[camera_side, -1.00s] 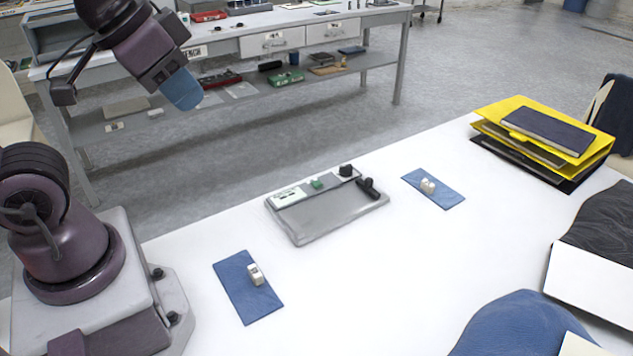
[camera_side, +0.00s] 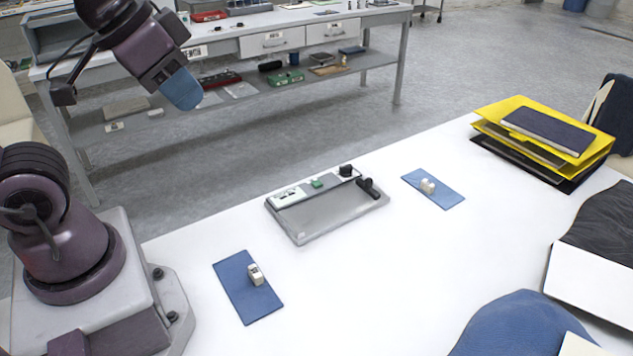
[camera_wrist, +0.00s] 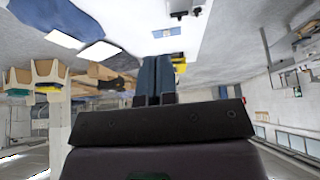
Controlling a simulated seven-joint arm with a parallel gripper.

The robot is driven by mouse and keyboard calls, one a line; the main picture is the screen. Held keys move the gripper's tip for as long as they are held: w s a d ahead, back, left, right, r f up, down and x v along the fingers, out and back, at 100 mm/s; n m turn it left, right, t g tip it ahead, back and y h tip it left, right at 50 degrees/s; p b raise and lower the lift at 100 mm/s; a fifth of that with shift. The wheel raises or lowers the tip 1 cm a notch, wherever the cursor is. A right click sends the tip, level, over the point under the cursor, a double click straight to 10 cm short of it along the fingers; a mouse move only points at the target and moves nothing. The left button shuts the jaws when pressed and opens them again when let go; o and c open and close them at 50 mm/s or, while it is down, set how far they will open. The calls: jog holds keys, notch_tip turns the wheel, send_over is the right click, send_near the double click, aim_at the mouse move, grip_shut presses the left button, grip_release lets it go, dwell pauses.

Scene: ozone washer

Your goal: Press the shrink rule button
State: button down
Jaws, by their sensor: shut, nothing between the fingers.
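A grey tray-like device (camera_side: 333,216) lies on the white table in the side view. Along its far edge are a white labelled panel (camera_side: 287,197), a small green button (camera_side: 317,183) and a black knob (camera_side: 346,171). A black handle-like part (camera_side: 368,188) is at its right side. The lettering is too small to tell which control is named shrink rule. My gripper (camera_side: 184,92), with blue fingers, is raised at the upper left, well apart from the device. In the wrist view my fingers (camera_wrist: 157,78) are together with nothing between them.
A blue mat (camera_side: 238,291) with a white block (camera_side: 256,274) is front left; another blue mat (camera_side: 449,198) with small white pieces (camera_side: 427,186) is right. Yellow folders (camera_side: 490,126) are stacked at the far right. A workbench (camera_side: 225,47) stands behind.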

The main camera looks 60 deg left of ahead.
jog(key=m+t+y, duration=0.1)
jog(key=m+t, duration=0.3)
jog(key=m, duration=0.4)
send_over(318, 184)
notch_tip(318, 184, down, 21)
jog(key=shift+f, duration=0.2)
jog(key=shift+f, duration=4.25)
jog(key=shift+f, duration=0.1)
